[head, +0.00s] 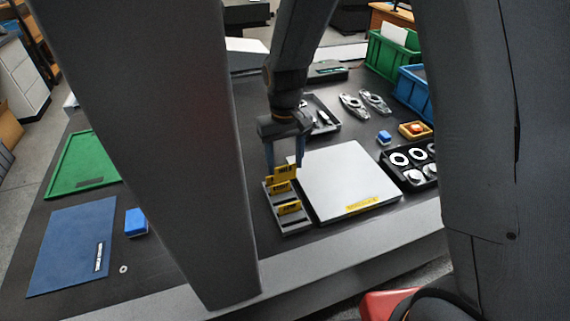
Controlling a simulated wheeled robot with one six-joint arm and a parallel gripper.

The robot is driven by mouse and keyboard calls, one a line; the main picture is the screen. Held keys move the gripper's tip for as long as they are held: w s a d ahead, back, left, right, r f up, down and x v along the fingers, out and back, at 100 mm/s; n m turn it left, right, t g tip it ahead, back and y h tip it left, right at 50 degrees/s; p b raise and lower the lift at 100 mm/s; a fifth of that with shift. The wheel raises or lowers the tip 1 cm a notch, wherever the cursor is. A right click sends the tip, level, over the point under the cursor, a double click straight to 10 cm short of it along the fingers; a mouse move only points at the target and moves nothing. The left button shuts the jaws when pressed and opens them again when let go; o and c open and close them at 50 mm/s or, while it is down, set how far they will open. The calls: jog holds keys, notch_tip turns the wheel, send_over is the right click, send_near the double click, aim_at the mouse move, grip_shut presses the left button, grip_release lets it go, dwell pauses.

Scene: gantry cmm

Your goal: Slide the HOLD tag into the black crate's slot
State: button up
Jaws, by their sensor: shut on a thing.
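My gripper (284,166) points down over a grey slotted rack (295,228), with its blue fingers at either side of the yellow HOLD tag (286,172). It is shut on this upright tag. I cannot tell whether the tag's lower edge is still in the rack or just clear of it. Two more yellow tags, a middle one (280,187) and a front one (289,208), stand in the rack below. A black crate with white rings (432,181) is at the right of the table. Its slot cannot be made out.
A pale flat plate (345,178) with a yellow label lies right of the rack. Blue (412,91) and green (378,55) bins stand at the back right. A dark tray (327,122) is behind the plate.

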jog(key=shift+r+p, duration=1)
jog(key=shift+r, duration=0.45)
